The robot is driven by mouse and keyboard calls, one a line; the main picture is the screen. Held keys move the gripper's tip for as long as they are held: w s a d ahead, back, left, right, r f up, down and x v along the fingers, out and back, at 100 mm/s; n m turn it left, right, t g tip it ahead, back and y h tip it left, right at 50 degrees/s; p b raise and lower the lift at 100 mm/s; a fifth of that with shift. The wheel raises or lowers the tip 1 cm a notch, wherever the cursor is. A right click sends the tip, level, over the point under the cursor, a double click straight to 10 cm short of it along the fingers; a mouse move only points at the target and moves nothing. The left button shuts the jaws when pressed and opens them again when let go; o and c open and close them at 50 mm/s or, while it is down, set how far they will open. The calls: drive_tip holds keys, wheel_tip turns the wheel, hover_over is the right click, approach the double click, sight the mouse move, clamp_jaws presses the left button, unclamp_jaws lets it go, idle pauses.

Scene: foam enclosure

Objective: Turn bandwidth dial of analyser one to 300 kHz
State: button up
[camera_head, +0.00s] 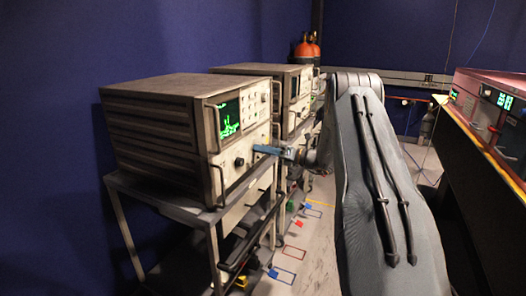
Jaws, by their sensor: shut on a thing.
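The nearer analyser (160,125) stands on a metal trolley at the left, its front panel facing right with a lit green screen (229,117). A second, similar analyser (291,98) stands behind it. I cannot read which is analyser one or any dial marking. My gripper (257,149), with a blue finger, reaches from the right to the lower front panel of the nearer analyser. It is shut on a dial there, which the fingers hide. A dark round knob (239,162) shows on the panel just left of the fingertips.
The trolley (205,211) holds the nearer analyser. Metal handles (216,125) project from its front. Red equipment (492,95) stands on a bench at the right. Orange cylinders (307,47) stand at the back. Coloured floor marks (293,252) lie in the aisle.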

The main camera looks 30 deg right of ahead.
drive_tip(key=o, duration=1.1)
drive_tip(key=shift+c, duration=0.2)
drive_tip(key=b+v, duration=0.1)
drive_tip(key=v, duration=0.7)
